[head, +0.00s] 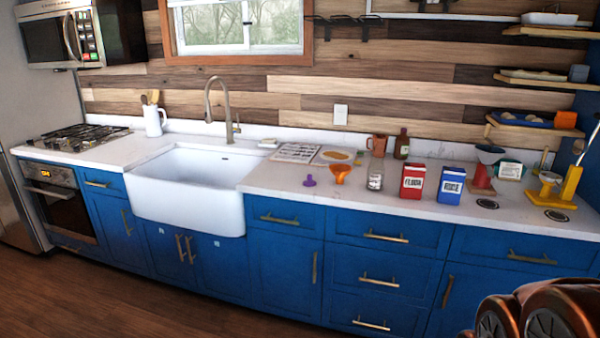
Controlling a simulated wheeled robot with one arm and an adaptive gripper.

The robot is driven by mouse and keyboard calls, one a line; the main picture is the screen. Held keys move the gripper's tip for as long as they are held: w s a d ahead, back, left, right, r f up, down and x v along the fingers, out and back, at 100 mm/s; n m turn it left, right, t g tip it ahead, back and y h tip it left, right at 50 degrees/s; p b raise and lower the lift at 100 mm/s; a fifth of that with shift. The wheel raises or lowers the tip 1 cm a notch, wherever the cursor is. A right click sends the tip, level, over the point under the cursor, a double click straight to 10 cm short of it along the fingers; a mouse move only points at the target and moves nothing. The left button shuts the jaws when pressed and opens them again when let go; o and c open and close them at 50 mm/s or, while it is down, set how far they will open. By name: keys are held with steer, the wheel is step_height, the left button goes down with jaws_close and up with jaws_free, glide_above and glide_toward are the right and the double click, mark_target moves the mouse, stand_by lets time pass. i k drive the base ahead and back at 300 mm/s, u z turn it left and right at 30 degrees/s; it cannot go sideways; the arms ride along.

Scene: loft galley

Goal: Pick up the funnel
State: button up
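An orange funnel-shaped piece (340,173) stands on the white counter right of the sink, its wide part up. A smaller purple funnel-shaped piece (309,181) stands just to its left, nearer the counter's front edge. Which one the task means, I cannot tell. My gripper is not in view; only brown rounded links of my arm show at the bottom right, well away from both pieces.
A glass jar (375,177), red flour box (413,181) and blue box (450,185) stand to the right. An orange-brown jug (378,145) and brown bottle (402,144) are behind. The white sink (190,185) lies left. The floor (140,300) before the cabinets looks clear.

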mark_target(340, 171)
steer(key=u, duration=0.9)
steer(key=i, duration=0.85)
steer(key=u, duration=0.9)
steer(key=i, duration=1.4)
steer(key=z, duration=0.85)
steer(key=i, duration=0.95)
steer(key=z, duration=1.05)
steer(key=i, duration=0.2)
steer(key=z, duration=0.25)
